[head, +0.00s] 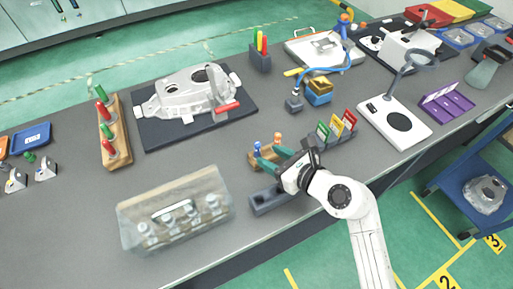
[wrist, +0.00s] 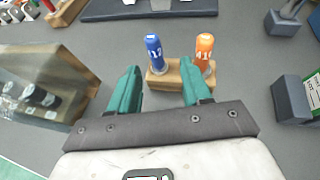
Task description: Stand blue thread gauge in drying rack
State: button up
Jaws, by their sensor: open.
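The blue thread gauge (head: 257,146) stands upright in a small wooden block (head: 255,161), left of an orange gauge (head: 278,138). In the wrist view the blue gauge (wrist: 153,48) is ahead of my gripper (wrist: 161,82), between the lines of its two green fingers. The orange gauge (wrist: 204,50) is ahead of the right finger. My gripper (head: 272,157) is open and empty, close to the block.
A clear lidded case (head: 172,210) stands to the left, near the front edge. A grey holder with coloured cards (head: 330,140) stands close on the right. A casting (head: 185,95) on a dark mat lies behind. The bench between case and mat is clear.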

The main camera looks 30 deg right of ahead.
aim_at(259, 152)
jog(key=shift+a+x, duration=0.1)
jog(key=shift+x, duration=1.45)
jog(key=shift+a+x, duration=0.15)
jog(key=shift+x, duration=1.35)
grip_shut()
